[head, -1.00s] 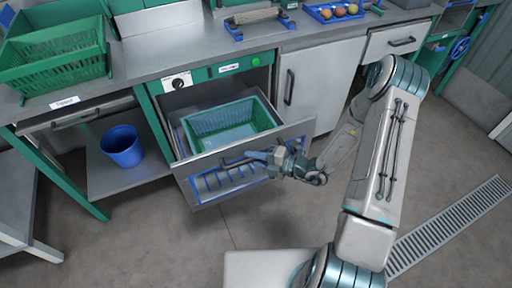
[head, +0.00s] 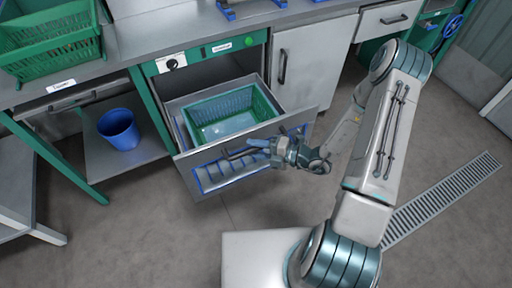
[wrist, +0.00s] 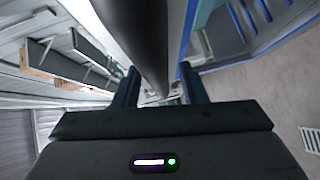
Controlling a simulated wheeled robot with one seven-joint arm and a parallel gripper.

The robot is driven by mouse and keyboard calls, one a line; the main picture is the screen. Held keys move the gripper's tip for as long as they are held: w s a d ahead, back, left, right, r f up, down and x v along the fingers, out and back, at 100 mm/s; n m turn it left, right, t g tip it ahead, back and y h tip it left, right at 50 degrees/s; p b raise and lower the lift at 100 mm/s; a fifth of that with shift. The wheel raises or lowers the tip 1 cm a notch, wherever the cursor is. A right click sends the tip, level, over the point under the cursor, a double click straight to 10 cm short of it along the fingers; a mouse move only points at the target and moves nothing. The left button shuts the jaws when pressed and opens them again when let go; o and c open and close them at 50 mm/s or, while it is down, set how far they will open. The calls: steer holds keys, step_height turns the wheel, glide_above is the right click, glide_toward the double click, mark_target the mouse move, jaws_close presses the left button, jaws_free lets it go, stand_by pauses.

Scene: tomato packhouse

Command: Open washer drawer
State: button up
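The washer drawer (head: 297,127) stands pulled out below the counter in the head view. Its front panel has a blue-framed window, and a green crate (head: 262,104) sits inside. My gripper (head: 272,147) is at the drawer's front, on the dark bar handle (head: 238,153). In the wrist view, the handle (wrist: 140,35) runs between the two fingers of my gripper (wrist: 158,85). The fingers appear closed around it, though the exact contact is hard to see.
The washer panel with a knob (head: 172,63) and green button is above the drawer. A blue bucket (head: 119,130) stands on a low shelf to the left. A closed cabinet door (head: 310,60) is to the right. Floor in front is clear, with a drain grate (head: 445,195) at right.

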steer(key=shift+w+d, duration=0.1)
steer(key=shift+d, duration=0.05)
steer(key=shift+d, duration=0.15)
steer(key=v, duration=1.3)
steer(key=shift+s, duration=0.3)
steer(key=shift+d+r, duration=0.1)
steer(key=shift+r, duration=0.05)
